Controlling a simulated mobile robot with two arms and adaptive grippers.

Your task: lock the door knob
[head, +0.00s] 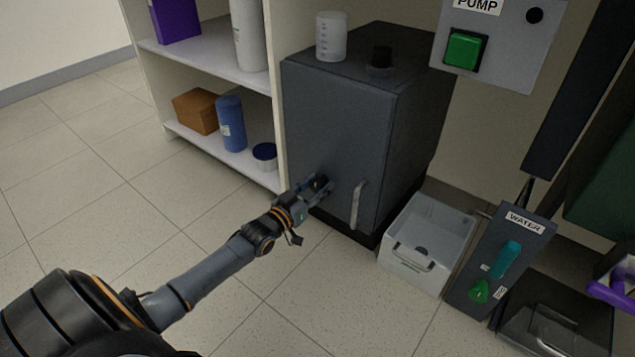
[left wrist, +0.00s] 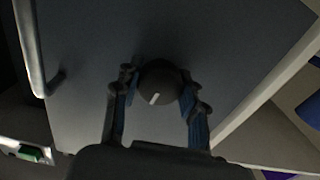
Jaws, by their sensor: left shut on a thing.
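The dark grey cabinet door (head: 325,140) is closed and carries a vertical metal handle (head: 358,205). The round black door knob (left wrist: 159,84) sits on the door, with a pale mark on its face pointing down and slightly left in the left wrist view. In the head view the knob (head: 320,182) is partly hidden by my gripper. My left gripper (head: 316,186) is shut on the knob, with one blue-padded finger on each side of it, as the left wrist view (left wrist: 160,95) also shows. The handle (left wrist: 32,50) stands apart from the fingers.
A white shelf (head: 215,155) with a brown box (head: 196,111) and a blue bottle (head: 231,124) stands left of the cabinet. A clear bin (head: 430,243) and the WATER panel (head: 500,262) are to its right. The floor in front is clear.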

